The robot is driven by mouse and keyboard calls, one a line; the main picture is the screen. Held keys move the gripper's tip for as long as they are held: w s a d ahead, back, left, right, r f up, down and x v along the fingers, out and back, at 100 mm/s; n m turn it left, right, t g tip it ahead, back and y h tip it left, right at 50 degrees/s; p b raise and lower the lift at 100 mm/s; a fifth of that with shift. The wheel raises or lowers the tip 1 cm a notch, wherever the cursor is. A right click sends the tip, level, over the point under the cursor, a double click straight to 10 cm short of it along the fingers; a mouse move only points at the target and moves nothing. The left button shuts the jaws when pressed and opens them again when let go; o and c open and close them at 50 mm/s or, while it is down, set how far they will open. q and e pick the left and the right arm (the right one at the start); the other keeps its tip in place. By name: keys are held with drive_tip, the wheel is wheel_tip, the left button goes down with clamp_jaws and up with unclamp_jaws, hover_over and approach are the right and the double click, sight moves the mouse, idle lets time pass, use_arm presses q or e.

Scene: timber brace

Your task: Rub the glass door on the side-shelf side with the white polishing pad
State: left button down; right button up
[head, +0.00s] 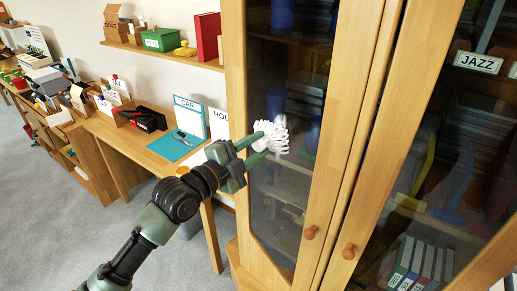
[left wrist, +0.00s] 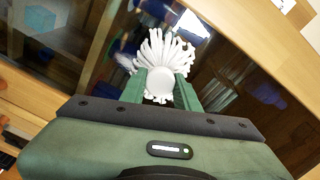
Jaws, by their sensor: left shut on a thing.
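My left gripper (head: 258,147) is shut on the white polishing pad (head: 270,134), which has a fringe of white strands. It holds the pad in front of the left glass door (head: 268,205), the one on the wall-shelf side, at about mid-height of the pane. The pad is at or very near the glass; I cannot tell whether it touches. In the left wrist view the pad (left wrist: 160,70) sits between the green fingers of the left gripper (left wrist: 160,90), its strands fanned out toward the glass. My right gripper is not in view.
Round wooden knobs (head: 310,232) sit low on both door frames. A wall shelf (head: 180,58) with a green box and a red book is left of the cabinet. Below it stands a cluttered desk (head: 125,135). Grey carpet (head: 60,215) is clear.

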use_arm(q)
drive_tip(key=shift+r+p, duration=0.3)
drive_tip(key=shift+r, duration=0.4)
drive_tip(key=shift+s+d+r+p, duration=0.1)
drive_tip(key=shift+s+d+p, duration=0.65)
drive_tip(key=shift+s+d, duration=0.15)
drive_tip(key=shift+s+d+r+p, duration=0.3)
drive_tip(key=shift+r+p, duration=0.2)
drive_tip(key=shift+p, duration=0.15)
drive_tip(key=shift+s+d+r+p, duration=0.2)
drive_tip(key=shift+d+r+p, duration=0.1)
drive_tip(key=shift+r+p, duration=0.25)
drive_tip(key=shift+w+a+f+b, duration=0.15)
drive_tip(key=shift+w+a+b, duration=0.15)
drive_tip(key=shift+w+a, duration=0.15)
drive_tip(key=shift+w+a+b, duration=0.55)
drive_tip(key=shift+w+a, duration=0.4)
drive_tip(key=shift+a, duration=0.1)
drive_tip(key=shift+s+a, duration=0.1)
